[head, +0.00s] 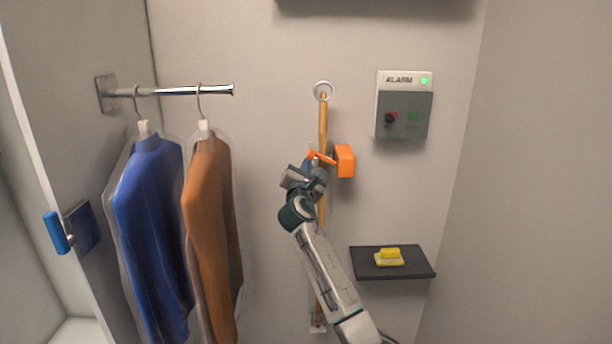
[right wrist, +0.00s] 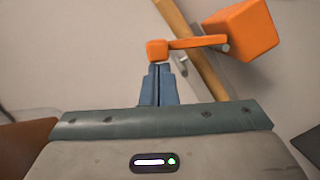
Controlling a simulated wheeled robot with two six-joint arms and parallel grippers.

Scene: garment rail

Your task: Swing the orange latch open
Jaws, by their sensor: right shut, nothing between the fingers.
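The orange latch shows in the head view as an orange block (head: 345,161) on the wall with a thin orange arm (head: 322,157) reaching left across a wooden pole (head: 323,122). In the right wrist view, the latch arm (right wrist: 195,42) crosses in front of the pole (right wrist: 190,45) and ends in a small orange knob (right wrist: 157,50); the block (right wrist: 240,30) is at upper right. My right gripper (right wrist: 158,72) is shut and empty, its blue fingertips just below the knob; I cannot tell if they touch. It also shows in the head view (head: 308,163). My left gripper is not in view.
A rail (head: 180,91) at left holds a blue garment (head: 150,210) and a brown garment (head: 208,230). An alarm box (head: 403,105) is on the wall at right, above a dark shelf (head: 415,265) with a yellow object (head: 389,257). A blue handle (head: 56,233) is at far left.

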